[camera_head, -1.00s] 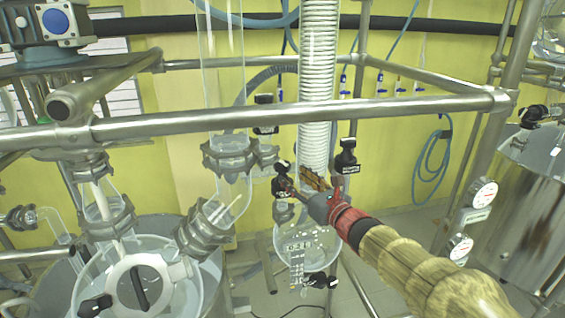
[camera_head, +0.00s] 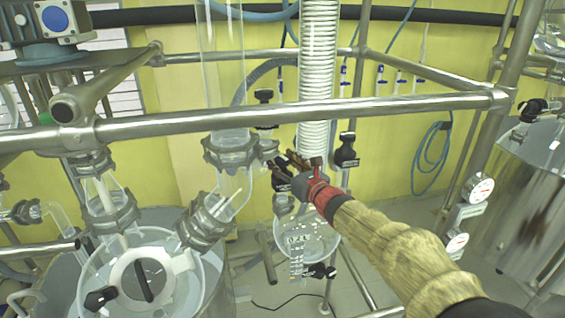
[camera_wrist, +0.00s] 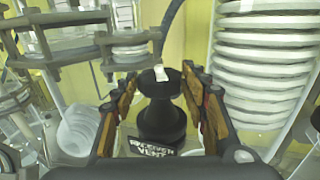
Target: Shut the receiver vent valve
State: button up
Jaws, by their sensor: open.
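The receiver vent valve (camera_wrist: 162,118) is a black knob on a wider black body, with a white mark on its top. A label reading "RECEIVER VENT" is on its front, partly cut off by my gripper. In the wrist view my gripper (camera_wrist: 163,92) is open, with one wooden-looking finger on each side of the knob. Gaps show between the fingers and the knob. In the head view my gripper (camera_head: 287,162) is at the valve above the round glass receiver (camera_head: 305,238), and it mostly hides the valve.
The white coiled condenser (camera_head: 318,75) rises close behind my gripper. A metal rail (camera_head: 330,109) crosses above the arm. Another black valve (camera_head: 346,150) is just right of the gripper. Glass joints with metal clamps (camera_head: 230,150) are to the left.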

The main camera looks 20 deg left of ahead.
jog(key=shift+c, duration=1.2)
jog(key=c, duration=0.6)
jog(key=m+t+h+b, duration=0.1)
jog(key=b, duration=0.7)
jog(key=shift+f, duration=0.35)
jog(key=m+t+h+b, duration=0.2)
jog(key=h+b, duration=0.1)
jog(key=b, duration=1.2)
jog(key=m+t+h+b, duration=0.1)
jog(key=h+b, duration=0.1)
jog(key=b, duration=0.4)
jog(key=shift+r+m+t, duration=0.15)
jog(key=shift+m+t, duration=0.15)
jog(key=shift+m, duration=0.1)
jog(key=m+h+b, duration=0.1)
jog(key=h+b, duration=0.1)
jog(key=b, duration=0.2)
jog(key=shift+a+m+t, duration=0.1)
jog(key=shift+m+t, duration=0.2)
jog(key=shift+t, duration=0.1)
jog(key=shift+r+h, duration=0.1)
jog(key=shift+h, duration=0.2)
